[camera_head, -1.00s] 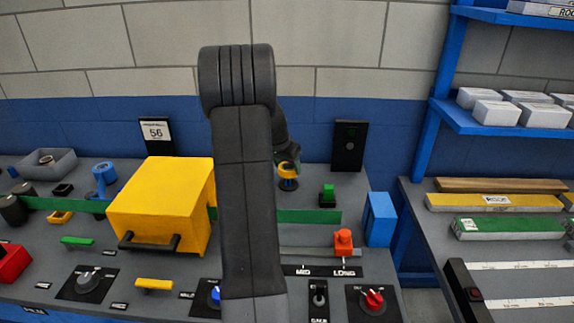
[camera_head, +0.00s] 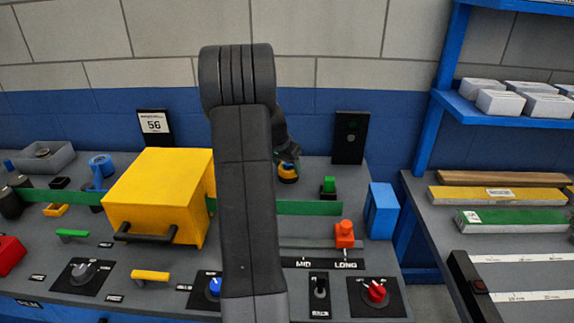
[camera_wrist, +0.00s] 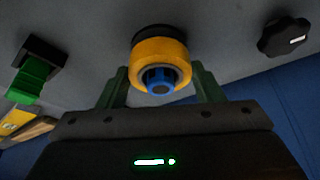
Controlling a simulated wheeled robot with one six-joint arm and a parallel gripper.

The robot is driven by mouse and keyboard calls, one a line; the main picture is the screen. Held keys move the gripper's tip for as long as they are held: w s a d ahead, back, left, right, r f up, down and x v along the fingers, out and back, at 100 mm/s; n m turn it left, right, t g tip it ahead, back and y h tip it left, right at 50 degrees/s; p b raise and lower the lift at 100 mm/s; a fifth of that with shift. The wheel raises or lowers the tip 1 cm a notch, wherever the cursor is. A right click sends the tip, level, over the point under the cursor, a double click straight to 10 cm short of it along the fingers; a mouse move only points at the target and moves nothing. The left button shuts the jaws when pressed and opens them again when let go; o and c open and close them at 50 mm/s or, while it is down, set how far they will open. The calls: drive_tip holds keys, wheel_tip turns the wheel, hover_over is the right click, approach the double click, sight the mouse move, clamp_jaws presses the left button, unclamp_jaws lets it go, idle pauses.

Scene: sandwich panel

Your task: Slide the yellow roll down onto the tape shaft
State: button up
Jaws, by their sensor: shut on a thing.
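The yellow roll (camera_wrist: 160,50) is between my gripper's green fingers in the wrist view. The blue top of the tape shaft (camera_wrist: 158,80) pokes through its hole, so the roll is around the shaft. A black round base (camera_wrist: 160,33) shows right behind the roll; I cannot tell whether they touch. In the head view the yellow roll (camera_head: 288,178) is low over the bench, with a bit of blue at its top. My gripper (camera_wrist: 160,70) is shut on the roll. In the head view my arm hides part of the gripper.
A green block on a black base (camera_head: 328,188) stands just right of the roll. A yellow box (camera_head: 155,195) is left of my arm. A black wall plate with a knob (camera_head: 350,138) is behind. A red-orange knob (camera_head: 344,232) and blue block (camera_head: 381,210) are at right.

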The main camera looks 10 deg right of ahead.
drive_tip(key=shift+f, duration=0.5)
drive_tip(key=o, duration=1.1)
drive_tip(key=shift+r, duration=0.1)
drive_tip(key=shift+r+p, duration=2.75)
drive_tip(key=shift+r, duration=2.05)
drive_tip(key=shift+f, duration=0.15)
